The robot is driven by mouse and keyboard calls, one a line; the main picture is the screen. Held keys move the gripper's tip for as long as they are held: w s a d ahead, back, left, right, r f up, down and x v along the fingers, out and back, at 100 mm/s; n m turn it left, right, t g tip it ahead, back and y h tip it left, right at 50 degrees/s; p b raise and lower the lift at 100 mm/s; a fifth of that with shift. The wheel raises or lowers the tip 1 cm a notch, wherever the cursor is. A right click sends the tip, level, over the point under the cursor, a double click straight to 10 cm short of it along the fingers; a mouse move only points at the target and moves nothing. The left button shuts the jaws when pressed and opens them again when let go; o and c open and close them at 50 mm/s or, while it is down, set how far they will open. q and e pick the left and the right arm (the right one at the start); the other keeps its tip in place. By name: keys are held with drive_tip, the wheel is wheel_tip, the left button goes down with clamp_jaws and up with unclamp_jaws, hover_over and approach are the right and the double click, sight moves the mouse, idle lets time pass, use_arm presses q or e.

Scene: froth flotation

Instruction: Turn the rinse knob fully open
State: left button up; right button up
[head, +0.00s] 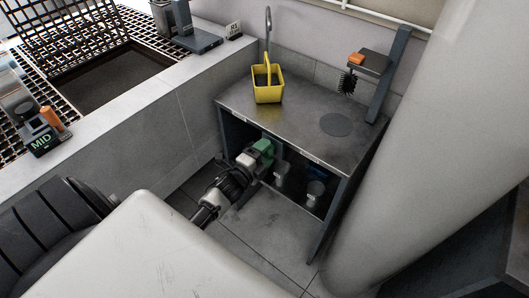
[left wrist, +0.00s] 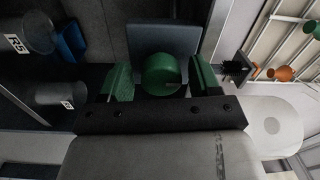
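A round green knob (left wrist: 160,74), which I take for the rinse knob, shows in the middle of the left wrist view in front of a dark blue-grey panel. My left gripper (left wrist: 160,80) has a green finger on each side of it, with narrow dark gaps between fingers and knob, so it is open around the knob and not visibly touching it. In the head view my left gripper (head: 263,152) is at the front opening of the steel bench (head: 290,115), below the top edge. There I cannot tell the knob apart from the green fingers. My right gripper is not in view.
A stand (head: 385,75) with a hanging black brush is at the back right. Containers (head: 316,188) sit inside the bench, right of my gripper. A large pale column (head: 415,140) borders the right side.

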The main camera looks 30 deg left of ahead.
use_arm(q)
drive_tip(key=s, duration=0.7)
drive_tip(key=s+a, duration=0.1)
drive_tip(key=s, duration=0.2)
drive_tip(key=shift+s+f, duration=0.15)
drive_tip(key=shift+s, duration=0.25)
drive_tip(key=s+d+f+n+g+y+p, duration=0.15)
drive_tip(key=s+f+n+g, duration=0.3)
drive_tip(key=f, duration=0.65)
drive_tip(key=s+d+f+n+g+p, duration=0.15)
drive_tip(key=s+f+n+g, duration=0.35)
drive_tip(key=f, duration=0.6)
drive_tip(key=s+d+f+n+g, duration=0.1)
drive_tip(key=s+f, duration=0.3)
drive_tip(key=s, duration=0.4)
drive_tip(key=s+d+f+n+g, duration=0.2)
drive_tip(key=s+d+f+g, duration=0.1)
drive_tip(key=s, duration=0.5)
drive_tip(key=s+d+f+n+g+p, duration=0.1)
drive_tip(key=s+d+f+n+g, duration=0.1)
drive_tip(key=s, duration=0.6)
drive_tip(key=shift+s+d+f+g, duration=0.15)
drive_tip(key=shift+d+f+g, duration=0.1)
drive_tip(key=shift+f+g, duration=0.4)
drive_tip(key=shift+s+d+f+g, duration=0.15)
drive_tip(key=shift+d+f+g, duration=0.15)
drive_tip(key=shift+f, duration=0.5)
